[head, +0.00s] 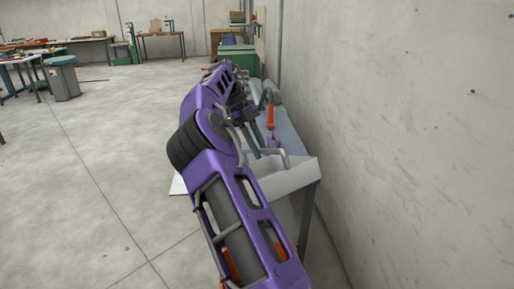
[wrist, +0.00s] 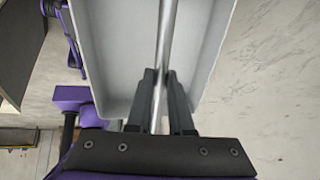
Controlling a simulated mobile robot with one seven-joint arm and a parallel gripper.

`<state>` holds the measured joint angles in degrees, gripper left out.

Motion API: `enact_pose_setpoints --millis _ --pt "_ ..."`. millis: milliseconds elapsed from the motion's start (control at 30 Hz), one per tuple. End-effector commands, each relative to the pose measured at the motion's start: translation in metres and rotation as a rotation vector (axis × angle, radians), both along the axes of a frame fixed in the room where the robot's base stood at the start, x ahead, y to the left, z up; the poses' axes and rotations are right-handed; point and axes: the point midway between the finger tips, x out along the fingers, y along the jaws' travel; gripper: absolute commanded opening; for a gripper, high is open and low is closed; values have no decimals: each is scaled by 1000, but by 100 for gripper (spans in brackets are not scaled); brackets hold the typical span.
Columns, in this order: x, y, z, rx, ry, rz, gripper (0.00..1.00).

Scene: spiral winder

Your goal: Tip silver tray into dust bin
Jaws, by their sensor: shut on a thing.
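The silver tray (wrist: 118,50) fills the upper middle of the wrist view, a pale grey open tray with raised side walls and a metal bar running along its middle. My gripper (wrist: 160,74) is shut on this bar, one dark finger on each side. I see no contents in the visible part of the tray. In the head view a pale tray (head: 290,179) with a bent bar shows at the near end of a bench, partly behind my purple arm; it looks like the same tray. A grey bin (head: 63,82) with a bluish top, likely the dust bin, stands far left.
The narrow bench (head: 288,134) runs along the concrete wall (head: 420,120) at right. An orange-handled tool (head: 270,116) is on it. Cluttered tables (head: 60,43) stand at the back left. The concrete floor (head: 110,150) left of my arm is clear.

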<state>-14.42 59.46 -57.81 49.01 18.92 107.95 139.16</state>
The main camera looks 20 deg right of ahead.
Motion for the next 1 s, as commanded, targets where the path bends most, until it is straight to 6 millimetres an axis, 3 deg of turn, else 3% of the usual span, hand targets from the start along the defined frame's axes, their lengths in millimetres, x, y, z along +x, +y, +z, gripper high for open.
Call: enact_pose_setpoints --millis 733,1000 --pt "-49 -6 23 66 -449 2 0" --pt "-57 -8 28 74 -536 3 0"
